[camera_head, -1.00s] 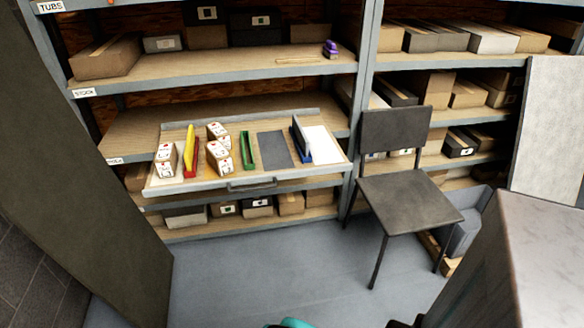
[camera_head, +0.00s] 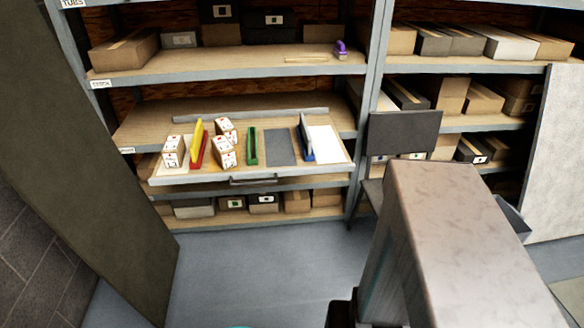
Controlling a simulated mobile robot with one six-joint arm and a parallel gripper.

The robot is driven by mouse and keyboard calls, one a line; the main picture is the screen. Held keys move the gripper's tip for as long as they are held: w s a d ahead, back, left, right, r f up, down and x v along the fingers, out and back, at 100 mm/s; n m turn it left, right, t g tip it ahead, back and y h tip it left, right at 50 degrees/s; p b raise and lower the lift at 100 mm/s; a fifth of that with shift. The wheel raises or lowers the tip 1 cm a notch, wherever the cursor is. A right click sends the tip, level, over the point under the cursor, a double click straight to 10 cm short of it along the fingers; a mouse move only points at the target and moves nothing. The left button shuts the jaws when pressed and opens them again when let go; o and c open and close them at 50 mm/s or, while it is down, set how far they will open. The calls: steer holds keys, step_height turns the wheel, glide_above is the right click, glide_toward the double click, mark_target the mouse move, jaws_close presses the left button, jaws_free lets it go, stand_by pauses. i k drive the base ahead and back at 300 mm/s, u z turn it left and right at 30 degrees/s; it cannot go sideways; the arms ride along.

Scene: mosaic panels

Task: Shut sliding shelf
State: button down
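The sliding shelf (camera_head: 215,177) is pulled out from the rack at mid height, with its grey front edge and dark handle (camera_head: 253,181) toward me. On it stand several small white-sided boxes (camera_head: 226,152), upright red and yellow dividers (camera_head: 198,145), a green divider (camera_head: 252,147) and a blue divider (camera_head: 306,137). A dark grey sheet (camera_head: 277,147) and a white sheet (camera_head: 324,144) lie flat on its right part. My gripper is not in view.
A chair (camera_head: 403,132) stands right of the sliding shelf, partly hidden by a large grey block-like form in the right foreground. A dark panel (camera_head: 85,170) stands at the left. A pale board (camera_head: 553,160) leans at the right. The floor (camera_head: 265,265) before the shelf is clear.

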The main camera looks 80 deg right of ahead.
mark_target(271, 144)
steer(key=u, duration=0.6)
steer(key=k, duration=0.1)
steer(key=z, duration=0.65)
steer(key=i, duration=0.35)
steer(key=z, duration=0.75)
